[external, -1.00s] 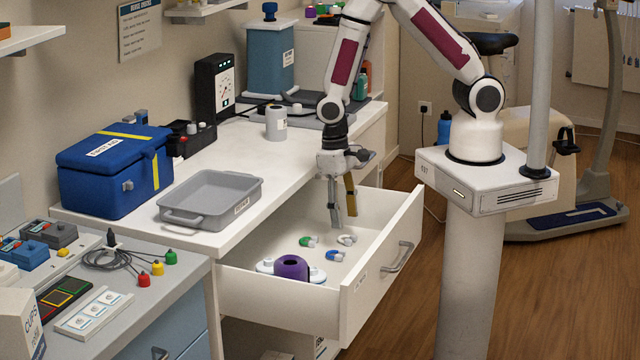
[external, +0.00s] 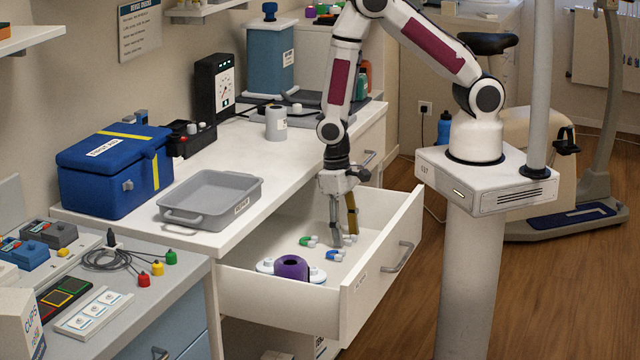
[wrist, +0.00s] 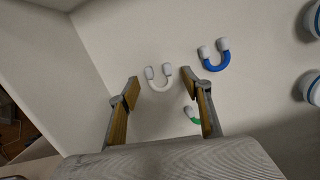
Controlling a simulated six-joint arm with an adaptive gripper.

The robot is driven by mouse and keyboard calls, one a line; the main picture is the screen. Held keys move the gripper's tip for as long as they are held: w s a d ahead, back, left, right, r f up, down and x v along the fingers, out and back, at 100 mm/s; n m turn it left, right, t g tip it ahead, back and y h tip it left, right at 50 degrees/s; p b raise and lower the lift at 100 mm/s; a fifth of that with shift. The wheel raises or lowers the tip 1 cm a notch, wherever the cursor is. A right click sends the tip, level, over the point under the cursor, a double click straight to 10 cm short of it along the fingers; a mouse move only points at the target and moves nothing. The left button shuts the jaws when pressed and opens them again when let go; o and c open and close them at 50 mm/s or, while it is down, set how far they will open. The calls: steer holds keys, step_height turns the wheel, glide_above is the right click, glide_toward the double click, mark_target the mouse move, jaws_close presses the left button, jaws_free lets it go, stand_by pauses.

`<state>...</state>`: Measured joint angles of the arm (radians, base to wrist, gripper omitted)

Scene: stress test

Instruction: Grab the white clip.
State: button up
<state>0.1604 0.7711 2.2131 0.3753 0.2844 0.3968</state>
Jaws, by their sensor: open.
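The white clip (wrist: 161,84) is a small U-shaped piece with grey-white ends, lying on the drawer floor. In the wrist view it lies between and just beyond my open fingertips (wrist: 162,90). In the external view my gripper (external: 344,241) points down into the open drawer, its fingers low over the white clip (external: 351,238), which they partly hide. Nothing is held. A blue clip (wrist: 214,56) lies to the right of the white one. A green clip (wrist: 193,115) shows partly behind my right finger.
The drawer (external: 394,270) is pulled out, with walls close around my gripper. A purple ring-shaped object (external: 292,267) and white round pieces lie near its front left. A grey tray (external: 209,199) and blue first aid box (external: 115,170) stand on the counter.

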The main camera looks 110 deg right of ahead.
mark_target(345, 236)
steer(key=shift+c, duration=0.5)
steer(key=c, duration=0.7)
steer(key=shift+c, duration=0.2)
steer(key=shift+r, duration=0.2)
step_height(345, 236, up, 10)
steer(key=shift+f, duration=0.2)
